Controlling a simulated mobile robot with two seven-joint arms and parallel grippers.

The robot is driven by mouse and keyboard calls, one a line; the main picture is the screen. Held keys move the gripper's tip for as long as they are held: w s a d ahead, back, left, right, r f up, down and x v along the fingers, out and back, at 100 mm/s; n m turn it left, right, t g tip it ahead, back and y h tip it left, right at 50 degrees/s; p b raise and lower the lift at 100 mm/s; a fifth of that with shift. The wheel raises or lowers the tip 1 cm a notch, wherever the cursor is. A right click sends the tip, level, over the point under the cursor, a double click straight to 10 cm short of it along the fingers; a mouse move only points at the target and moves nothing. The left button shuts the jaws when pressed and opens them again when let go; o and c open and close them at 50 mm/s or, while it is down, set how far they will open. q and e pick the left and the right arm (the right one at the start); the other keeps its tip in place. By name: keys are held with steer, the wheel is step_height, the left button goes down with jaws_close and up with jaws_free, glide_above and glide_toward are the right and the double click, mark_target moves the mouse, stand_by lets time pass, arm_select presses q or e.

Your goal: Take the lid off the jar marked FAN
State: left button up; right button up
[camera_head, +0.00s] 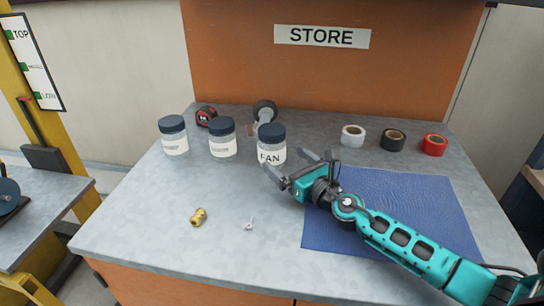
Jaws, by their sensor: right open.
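The jar marked FAN (264,156) stands upright on the grey worktop, the rightmost of three clear jars with white labels. Its dark blue lid (271,131) is on it. My right gripper (286,165) is open and empty, its fingers pointing toward the lower right side of this jar. One finger lies close to the jar's base; I cannot tell whether it touches. The gripper is below the level of the lid in the picture. My left gripper is not in view.
Two similar lidded jars (222,140) (173,137) stand to the left. A tape measure (206,116) and a roller-like tool (264,113) lie behind. White (353,136), black (393,140) and red (434,145) tape rolls stand right. A blue mat (400,195), brass fitting (198,217) and small white piece (249,223) lie in front.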

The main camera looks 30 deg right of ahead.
mark_target(280, 154)
steer(key=shift+w, duration=0.45)
steer(key=w, duration=0.3)
steer(key=w+a, duration=0.1)
steer(key=w, duration=0.1)
steer(key=shift+w, duration=0.3)
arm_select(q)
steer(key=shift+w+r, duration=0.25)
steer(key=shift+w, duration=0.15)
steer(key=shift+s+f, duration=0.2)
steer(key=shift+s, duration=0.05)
arm_select(e)
steer(key=c, duration=1)
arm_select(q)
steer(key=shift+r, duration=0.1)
arm_select(e)
steer(key=shift+r, duration=0.15)
